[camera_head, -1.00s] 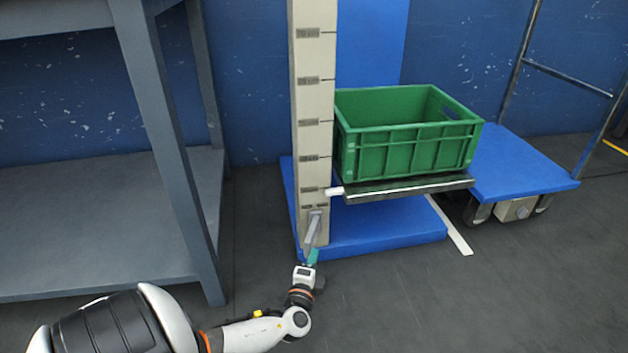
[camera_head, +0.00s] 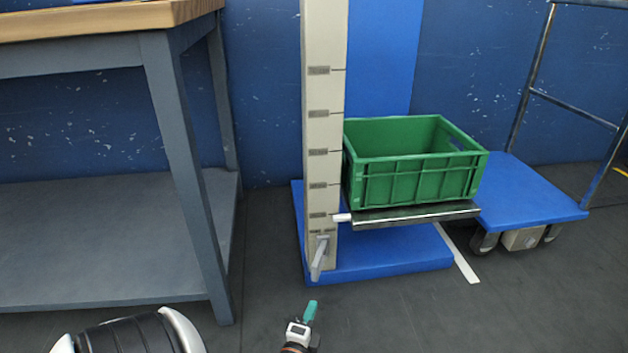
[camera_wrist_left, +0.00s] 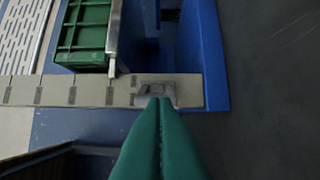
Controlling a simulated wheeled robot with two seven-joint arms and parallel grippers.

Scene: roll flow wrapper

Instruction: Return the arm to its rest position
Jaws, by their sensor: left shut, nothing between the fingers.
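My left gripper (camera_head: 309,312) is low in the head view, in front of the blue base of the lift. Its green fingers are shut together with nothing between them. The fingers also fill the lower middle of the left wrist view (camera_wrist_left: 160,130). The grey lever (camera_head: 319,258) on the post's foot is apart from the fingertips, a little above them in the head view. Part of my left arm shows at the bottom left. My right gripper is in neither view.
A beige marked post (camera_head: 324,130) stands on a blue base (camera_head: 385,262). A green crate (camera_head: 415,180) sits on its dark platform (camera_head: 420,215). A workbench (camera_head: 185,170) stands at left, a blue cart (camera_head: 535,190) at right. The floor in front is clear.

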